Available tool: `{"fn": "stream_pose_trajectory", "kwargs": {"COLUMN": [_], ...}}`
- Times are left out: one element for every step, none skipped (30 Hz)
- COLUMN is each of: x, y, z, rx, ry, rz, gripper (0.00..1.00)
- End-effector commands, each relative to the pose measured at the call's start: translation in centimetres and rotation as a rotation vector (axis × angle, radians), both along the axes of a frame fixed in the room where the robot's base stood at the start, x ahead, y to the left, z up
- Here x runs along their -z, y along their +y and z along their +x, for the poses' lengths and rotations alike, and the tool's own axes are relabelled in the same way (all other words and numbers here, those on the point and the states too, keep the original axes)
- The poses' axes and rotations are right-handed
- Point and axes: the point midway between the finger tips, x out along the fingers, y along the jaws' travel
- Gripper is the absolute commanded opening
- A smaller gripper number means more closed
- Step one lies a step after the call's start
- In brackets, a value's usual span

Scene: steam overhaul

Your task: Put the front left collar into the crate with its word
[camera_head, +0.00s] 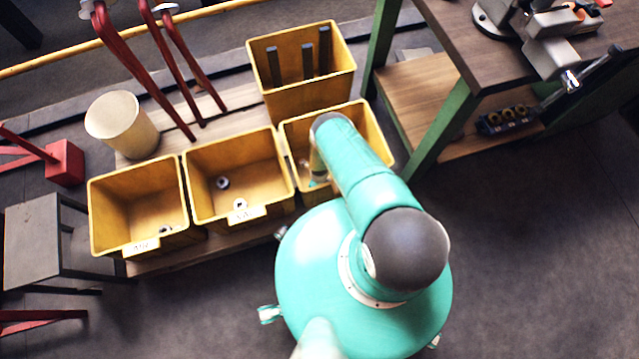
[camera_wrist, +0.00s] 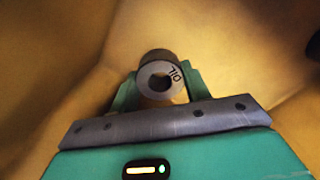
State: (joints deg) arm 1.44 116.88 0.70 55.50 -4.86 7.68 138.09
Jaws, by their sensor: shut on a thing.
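My gripper (camera_wrist: 161,90) is shut on a grey metal collar (camera_wrist: 163,66) with a round hole. Its face reads OIL, turned upside down in the wrist view. Yellow crate walls surround it there. In the head view my arm reaches down into the right front crate (camera_head: 381,140), and my gripper (camera_head: 318,181) is mostly hidden by the arm. The left front crate (camera_head: 110,205) has a white label that looks like OIL upside down. The middle front crate (camera_head: 203,160) has a label too small to read. The right crate's label is hidden.
Two collars lie at the middle crate (camera_head: 222,183) (camera_head: 240,203), and a small one (camera_head: 165,229) in the left crate. A rear yellow crate (camera_head: 280,100) holds dark bars. A cream bucket (camera_head: 125,122) and red-handled tools (camera_head: 140,65) stand behind. A green-legged workbench (camera_head: 440,125) is right.

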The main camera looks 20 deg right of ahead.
Motion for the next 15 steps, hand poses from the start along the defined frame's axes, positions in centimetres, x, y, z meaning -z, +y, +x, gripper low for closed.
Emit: {"fn": "stream_pose_trajectory", "kwargs": {"x": [0.13, 0.16, 0.14, 0.13, 0.15, 0.15, 0.15, 0.14, 0.14, 0.14, 0.14, 0.14, 0.14, 0.14, 0.13], "y": [0.0, 0.01, 0.0, 0.0, 0.0, 0.0, 0.0, 0.0, 0.01, 0.01, 0.01, 0.0, 0.01, 0.0, 0.0], "z": [-0.01, 0.01, 0.04, 0.04, -0.01, -0.01, -0.01, -0.01, -0.01, -0.01, -0.01, 0.0, -0.01, 0.0, 0.0], "rx": [0.0, 0.0, 0.0, 0.0, 0.0, 0.0, 0.0, 0.0, 0.0, 0.0, 0.0, 0.0, 0.0, 0.0, 0.0], "ry": [0.0, 0.0, 0.0, 0.0, 0.0, 0.0, 0.0, 0.0, 0.0, 0.0, 0.0, 0.0, 0.0, 0.0, 0.0], "rz": [0.0, 0.0, 0.0, 0.0, 0.0, 0.0, 0.0, 0.0, 0.0, 0.0, 0.0, 0.0, 0.0, 0.0, 0.0], "gripper": [0.04, 0.04, 0.04, 0.04, 0.51, 0.59, 0.65, 0.69, 0.69, 0.69, 0.69, 0.69, 0.69, 0.69, 0.69]}}
